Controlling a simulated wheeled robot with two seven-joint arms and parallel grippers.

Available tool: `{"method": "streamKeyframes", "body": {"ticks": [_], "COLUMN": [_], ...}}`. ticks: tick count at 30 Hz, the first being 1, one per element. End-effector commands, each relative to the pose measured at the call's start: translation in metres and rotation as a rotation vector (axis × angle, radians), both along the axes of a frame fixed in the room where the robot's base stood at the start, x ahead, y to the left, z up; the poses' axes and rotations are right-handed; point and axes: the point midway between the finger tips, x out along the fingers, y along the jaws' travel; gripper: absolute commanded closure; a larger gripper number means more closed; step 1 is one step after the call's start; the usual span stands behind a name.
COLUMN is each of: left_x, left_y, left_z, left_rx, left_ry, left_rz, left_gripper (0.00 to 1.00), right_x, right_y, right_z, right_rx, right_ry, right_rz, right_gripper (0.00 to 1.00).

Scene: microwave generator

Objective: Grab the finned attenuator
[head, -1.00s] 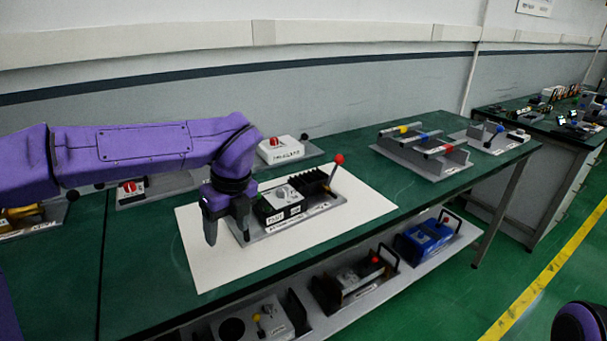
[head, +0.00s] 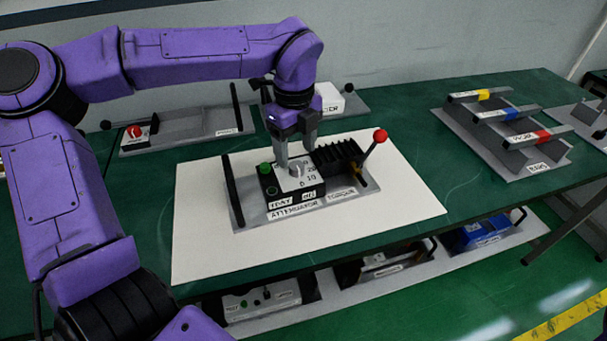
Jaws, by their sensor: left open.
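The finned attenuator (head: 338,155), a black block with ridged fins, sits at the back right of a grey tray (head: 236,206). Beside it on the left is a black-and-white box (head: 292,190) with a grey knob and a green button. A lever with a red ball (head: 380,136) rises at its right. The tray lies on a white sheet and has a label reading ATTENUATOR. My left gripper (head: 296,156) is open, pointing down over the box's knob, just left of the fins. Whether its fingertips touch the knob is unclear. My right gripper is out of view.
A rack with yellow, blue and red-marked bars (head: 500,135) stands to the right. Trays with a red-knobbed box (head: 136,140) and a white box (head: 328,98) are behind. The white sheet (head: 205,250) is bare around the tray. A lower shelf holds more devices.

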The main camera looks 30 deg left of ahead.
Motion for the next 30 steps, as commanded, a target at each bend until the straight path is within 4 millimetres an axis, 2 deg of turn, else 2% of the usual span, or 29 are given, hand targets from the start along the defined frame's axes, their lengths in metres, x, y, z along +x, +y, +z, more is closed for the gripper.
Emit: {"method": "streamKeyframes", "body": {"ticks": [3,6,14,16,20,21,30], "left_x": [0.003,0.003,0.004,0.004,0.004,0.004,0.004], "left_y": [0.000,0.001,0.001,0.001,0.001,0.001,0.001], "left_z": [-0.020,-0.037,-0.044,-0.044,-0.044,-0.044,-0.043], "left_rx": [0.001,0.001,0.000,0.001,0.001,0.001,0.001], "left_ry": [0.007,0.004,0.001,0.001,0.001,0.001,0.001], "left_rz": [0.001,0.002,0.003,0.003,0.003,0.003,0.003], "left_gripper": [0.35,0.35,0.35,0.52,0.94,1.00,1.00], "right_x": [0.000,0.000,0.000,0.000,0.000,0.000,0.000], "right_y": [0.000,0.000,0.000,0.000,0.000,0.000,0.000], "right_z": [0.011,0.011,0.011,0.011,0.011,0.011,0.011], "right_rx": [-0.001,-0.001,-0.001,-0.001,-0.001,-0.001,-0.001], "right_ry": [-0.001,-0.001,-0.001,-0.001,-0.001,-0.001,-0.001], "right_rz": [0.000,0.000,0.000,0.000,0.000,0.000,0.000], "right_gripper": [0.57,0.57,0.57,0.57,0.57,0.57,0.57]}}
